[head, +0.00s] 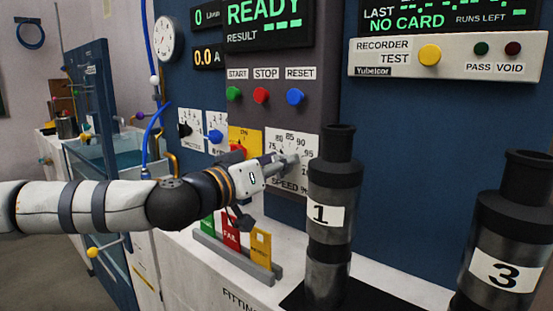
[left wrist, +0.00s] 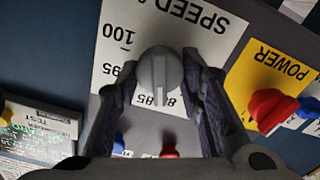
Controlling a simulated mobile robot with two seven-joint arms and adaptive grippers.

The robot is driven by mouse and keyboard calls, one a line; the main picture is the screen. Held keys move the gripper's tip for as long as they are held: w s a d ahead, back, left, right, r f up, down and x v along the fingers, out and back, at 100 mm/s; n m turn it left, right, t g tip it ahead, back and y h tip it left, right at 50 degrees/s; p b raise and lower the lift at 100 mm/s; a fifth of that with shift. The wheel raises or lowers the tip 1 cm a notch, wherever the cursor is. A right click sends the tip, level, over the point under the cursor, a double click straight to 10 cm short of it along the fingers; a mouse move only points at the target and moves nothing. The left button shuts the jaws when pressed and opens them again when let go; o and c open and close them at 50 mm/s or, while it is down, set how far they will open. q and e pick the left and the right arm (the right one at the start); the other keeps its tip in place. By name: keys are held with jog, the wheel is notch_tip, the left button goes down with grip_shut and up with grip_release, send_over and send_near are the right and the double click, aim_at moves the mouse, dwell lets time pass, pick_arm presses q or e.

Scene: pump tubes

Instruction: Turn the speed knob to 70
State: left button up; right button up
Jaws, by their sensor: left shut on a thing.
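The speed knob (left wrist: 160,70) is a round grey knob with a raised ridge, on a white scale plate (left wrist: 118,45) marked SPEED %. My left gripper (left wrist: 162,88) is shut on the knob, a finger on each side of it. In the wrist view, where the plate appears upside down, the ridge points down toward a figure near 85, partly covered. In the head view my left gripper (head: 282,165) reaches the plate (head: 308,148) from the left and hides most of the knob. My right gripper is not in view.
A yellow plate with a red POWER switch (left wrist: 270,108) sits beside the speed plate. START, STOP and RESET buttons (head: 261,95) are above. Black cylinders marked 1 (head: 330,250) and 3 (head: 505,235) stand at the right. A rack (head: 235,255) of coloured cards lies below my arm.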

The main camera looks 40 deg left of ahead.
pick_arm(q)
jog(key=n, duration=0.3)
jog(key=shift+p, duration=0.35)
jog(key=n, duration=0.3)
jog(key=shift+f+n, duration=0.1)
jog(key=shift+n, duration=0.2)
jog(key=n, duration=0.3)
jog(key=shift+a+f, duration=0.1)
jog(key=shift+f, duration=0.05)
jog(key=shift+n, duration=2.1)
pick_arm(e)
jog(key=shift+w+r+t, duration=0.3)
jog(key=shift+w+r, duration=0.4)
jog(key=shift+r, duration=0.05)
pick_arm(q)
jog(key=o, duration=1.2)
jog(key=shift+c, duration=0.2)
